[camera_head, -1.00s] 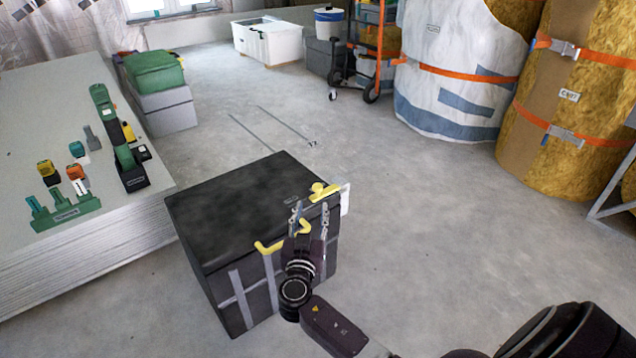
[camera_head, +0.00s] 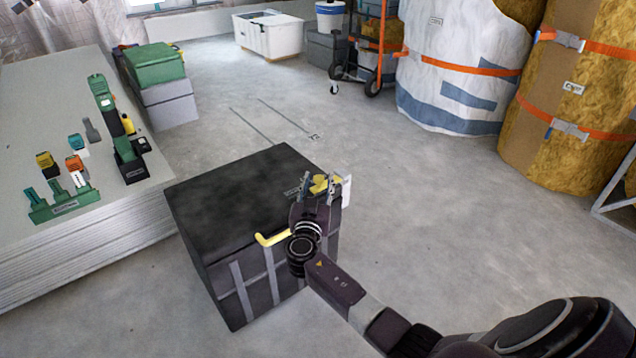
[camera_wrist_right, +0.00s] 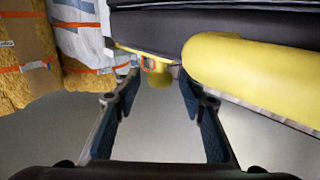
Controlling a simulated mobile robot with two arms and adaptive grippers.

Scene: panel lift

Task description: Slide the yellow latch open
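A black box (camera_head: 232,205) stands on the floor with a yellow bar handle (camera_head: 272,239) along its front top edge. The yellow latch (camera_head: 320,184) sits at the box's right top corner, partly hidden by my right gripper (camera_head: 318,180). In the right wrist view the latch's yellow knob (camera_wrist_right: 159,78) shows between and just beyond the fingertips. The fingers stand apart with a gap on both sides of the knob, so I see no grip on it. The handle (camera_wrist_right: 240,65) is large and close at the right in that view. My left gripper is not in view.
A stack of grey panels (camera_head: 100,240) with tools on top stands to the left. A green case (camera_head: 155,65) on grey boxes stands behind it. Wrapped insulation rolls (camera_head: 455,60) stand at the back right. The floor around the black box is clear.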

